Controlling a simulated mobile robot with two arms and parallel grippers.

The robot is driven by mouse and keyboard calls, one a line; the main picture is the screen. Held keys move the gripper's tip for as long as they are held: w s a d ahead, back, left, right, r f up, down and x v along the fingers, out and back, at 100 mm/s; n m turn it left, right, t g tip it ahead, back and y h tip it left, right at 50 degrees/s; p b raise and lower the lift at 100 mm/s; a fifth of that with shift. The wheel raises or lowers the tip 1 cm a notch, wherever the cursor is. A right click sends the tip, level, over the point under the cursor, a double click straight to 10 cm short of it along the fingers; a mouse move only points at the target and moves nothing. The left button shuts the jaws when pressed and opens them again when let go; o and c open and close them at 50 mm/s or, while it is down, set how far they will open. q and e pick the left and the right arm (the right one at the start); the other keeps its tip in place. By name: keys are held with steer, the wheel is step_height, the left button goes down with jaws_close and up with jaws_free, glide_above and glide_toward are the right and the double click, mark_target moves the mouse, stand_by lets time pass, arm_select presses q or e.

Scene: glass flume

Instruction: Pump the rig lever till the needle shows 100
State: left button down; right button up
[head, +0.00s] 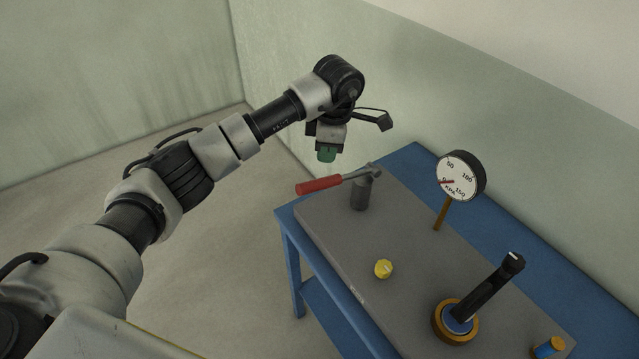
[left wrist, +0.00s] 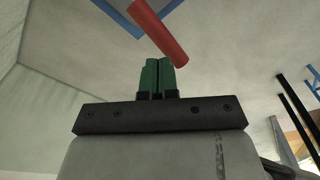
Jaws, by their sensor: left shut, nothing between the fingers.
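The rig lever has a red handle (head: 319,186) on a grey rod, joined to a dark grey post (head: 361,193) at the far left end of the bench plate. The handle sticks out to the left, nearly level. The round white gauge (head: 459,175) stands on a brown stem; its red needle lies near 0. My left gripper (head: 326,155) hangs above the lever, apart from it, with its green fingers shut and empty. In the left wrist view the red handle (left wrist: 160,32) shows just beyond the green fingertips (left wrist: 157,62). My right gripper is not in view.
The grey plate (head: 330,228) lies on a blue bench (head: 415,155). It carries a yellow knob (head: 383,269) and a black handle (head: 490,287) on a brass and blue fitting. A blue and brass piece (head: 549,347) sits at lower right. A wall runs behind the bench.

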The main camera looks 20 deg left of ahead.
mark_target(322, 181)
arm_select(q)
steer(key=shift+f, duration=0.1)
steer(key=shift+s+a+f+b, duration=0.15)
steer(key=shift+f+b, duration=0.75)
steer(key=shift+f, duration=0.8)
steer(key=shift+a+f+b, duration=0.15)
steer(key=shift+f+b, duration=0.7)
steer(key=shift+f, duration=1)
